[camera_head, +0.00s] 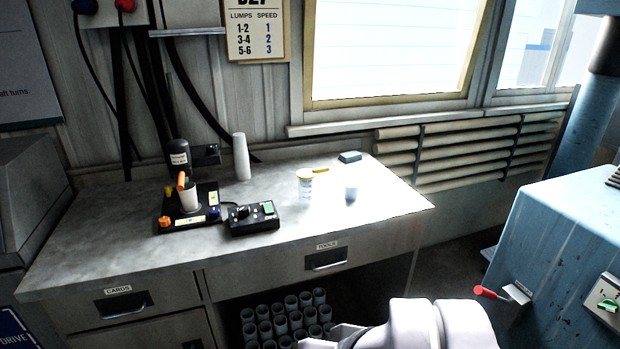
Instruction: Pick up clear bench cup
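A small clear, greyish cup (351,191) stands upright on the right part of the grey bench top (290,228). It is faint against the bright surface, and I cannot tell whether it holds anything. To its left stands a pale cup with markings and a yellow rim (305,190). White and grey parts of my arm show at the bottom edge, below and in front of the bench, well apart from the cup. The fingertips of my gripper are not visible.
A tall white cup stack (241,157), a dark stirring device holding a white cup (189,198), and a black control box (252,218) stand left. A blue-green block (349,157) lies behind the clear cup. Bench space right of the cup is clear. A blue machine (560,240) stands right.

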